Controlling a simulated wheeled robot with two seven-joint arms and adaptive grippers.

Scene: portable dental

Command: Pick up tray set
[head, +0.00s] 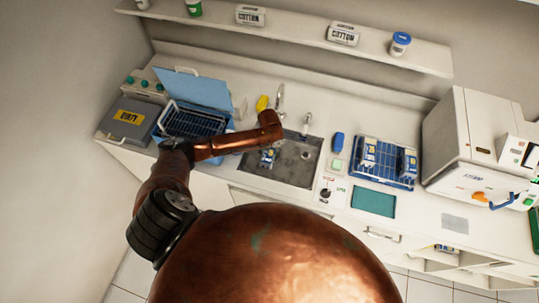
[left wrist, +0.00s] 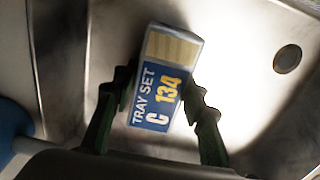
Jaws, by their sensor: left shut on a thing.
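A tray set (left wrist: 161,80), a small packet with a blue label reading "TRAY SET C 134", is between the dark green fingers of my left gripper (left wrist: 155,112) in the left wrist view. The gripper is shut on it, with one finger on each side. The sink (left wrist: 240,100) lies behind and below it. In the head view the packet (head: 267,158) shows over the steel sink (head: 292,165), below the end of my copper left arm. My right gripper is not in view.
A blue open bin with a wire basket (head: 188,120) and a grey "DIRTY" box (head: 128,118) stand left of the sink. Right of it are a blue rack (head: 379,163) holding similar packets, a teal mat (head: 373,202) and a white machine (head: 470,150). Taps (head: 280,97) rise behind the sink.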

